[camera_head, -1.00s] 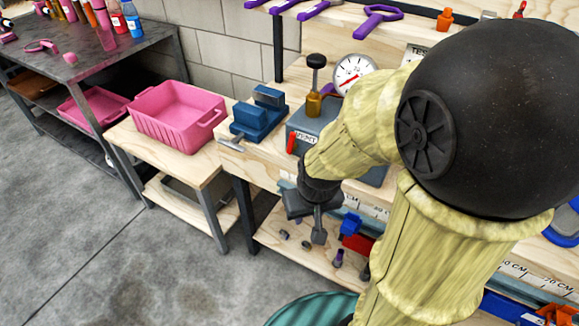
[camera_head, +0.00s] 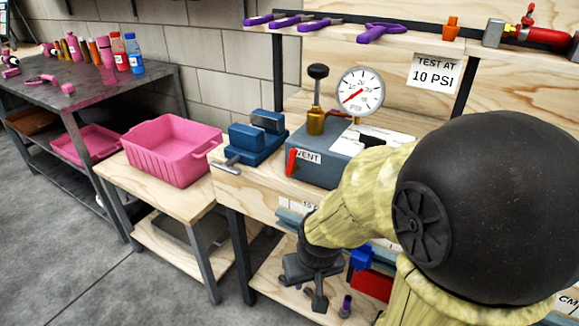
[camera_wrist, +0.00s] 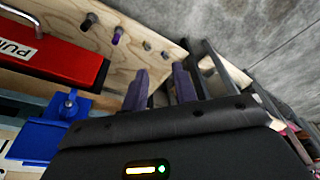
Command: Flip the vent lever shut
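The red vent lever (camera_head: 291,162) stands roughly upright at the left end of the blue-grey test box (camera_head: 318,172), beside a label reading VENT (camera_head: 308,157). My gripper (camera_head: 317,292) points down in front of the bench, below and to the right of the lever and apart from it. In the wrist view my gripper (camera_wrist: 161,88) shows two purple-grey fingers spread with a gap between them and nothing held. The lever is not in the wrist view. My arm hides the right part of the box in the head view.
A pressure gauge (camera_head: 360,91) and a black-knobbed brass pump (camera_head: 317,100) stand on the box. A blue vise (camera_head: 257,137) sits just left of it. A pink bin (camera_head: 172,150) is on the lower table. A red case (camera_wrist: 50,62) and small fittings lie on the shelf below.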

